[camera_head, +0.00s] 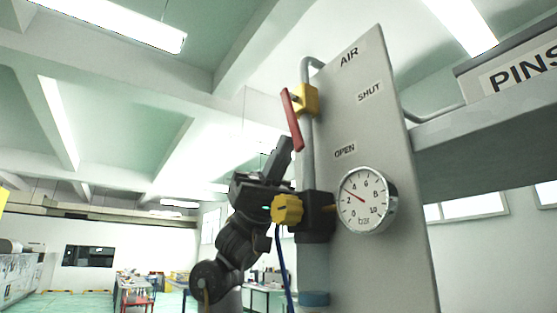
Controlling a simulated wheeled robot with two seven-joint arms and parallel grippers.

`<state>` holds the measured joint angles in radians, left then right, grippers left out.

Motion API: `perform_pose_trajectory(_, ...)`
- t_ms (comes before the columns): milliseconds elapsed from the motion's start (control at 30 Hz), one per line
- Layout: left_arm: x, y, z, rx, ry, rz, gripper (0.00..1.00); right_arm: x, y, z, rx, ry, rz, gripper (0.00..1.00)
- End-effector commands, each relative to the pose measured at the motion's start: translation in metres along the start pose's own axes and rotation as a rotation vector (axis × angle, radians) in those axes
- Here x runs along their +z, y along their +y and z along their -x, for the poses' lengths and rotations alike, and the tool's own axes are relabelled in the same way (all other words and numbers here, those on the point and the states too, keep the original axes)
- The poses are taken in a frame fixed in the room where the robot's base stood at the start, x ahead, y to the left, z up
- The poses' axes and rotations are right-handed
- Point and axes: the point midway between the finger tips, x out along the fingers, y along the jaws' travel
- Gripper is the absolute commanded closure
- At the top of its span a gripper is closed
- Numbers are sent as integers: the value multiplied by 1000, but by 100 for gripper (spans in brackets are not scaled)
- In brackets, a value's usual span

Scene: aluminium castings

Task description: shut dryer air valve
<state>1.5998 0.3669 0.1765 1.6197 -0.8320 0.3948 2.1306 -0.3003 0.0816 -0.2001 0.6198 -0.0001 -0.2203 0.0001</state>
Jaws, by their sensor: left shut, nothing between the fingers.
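The air valve has a yellow body (308,98) on a grey vertical pipe, at the left edge of a grey panel (375,120). Its red lever (292,120) points down and slightly right, its lower end at about the height of the "OPEN" label (345,150). The "SHUT" label (369,92) is higher, near the valve body. My left gripper (285,145) points up with its fingers shut and empty, just below and left of the lever's lower end. I cannot tell whether they touch. My right gripper is not in view.
A round gauge (367,201) reads between 2 and 4 bar. Beside it are a black block (317,216) and a yellow knob (287,208), close to my left wrist. A blue hose (283,268) hangs below. A grey shelf marked "PINS" (520,75) is at right.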

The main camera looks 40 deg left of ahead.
Motion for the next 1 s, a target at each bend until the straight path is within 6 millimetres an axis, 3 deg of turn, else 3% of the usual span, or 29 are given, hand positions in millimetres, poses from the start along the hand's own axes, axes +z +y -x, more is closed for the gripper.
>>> perform_pose_trajectory(167, -1, 0, 2, -1, 1, 0, 100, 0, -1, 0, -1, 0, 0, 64)
perform_pose_trajectory(367, -10, -2, 20, 2, 2, 6, 100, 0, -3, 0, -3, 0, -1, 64)
perform_pose_trajectory(433, -16, -3, 32, 4, 2, 9, 100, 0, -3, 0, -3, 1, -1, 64)
perform_pose_trajectory(500, -5, -4, 53, 5, 1, 11, 100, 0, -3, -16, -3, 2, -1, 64)
perform_pose_trajectory(700, 7, -4, 93, 7, 1, 10, 100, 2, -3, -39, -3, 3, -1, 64)
perform_pose_trajectory(1000, 15, -3, 124, 9, 0, 9, 100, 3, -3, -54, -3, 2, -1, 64)
